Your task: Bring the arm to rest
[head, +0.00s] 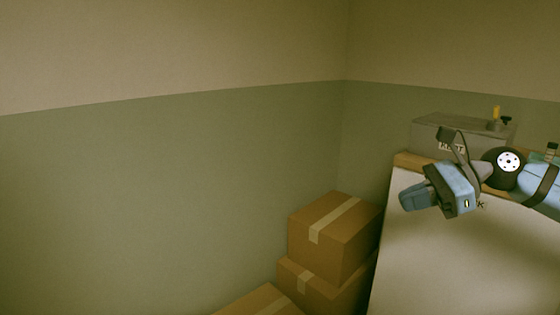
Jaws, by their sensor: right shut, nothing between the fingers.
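My right gripper (414,197) shows at the right of the head view, blue and dark grey, over the left part of a pale table (440,265). My right arm comes in from the right edge. The fingers point left and are shut with nothing between them. My left gripper and left arm are out of view.
A grey box (428,136) with a partly hidden label stands at the table's back, with a small yellow and black item (497,118) on it. Taped cardboard boxes (325,240) are stacked left of the table. The table's front area is bare.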

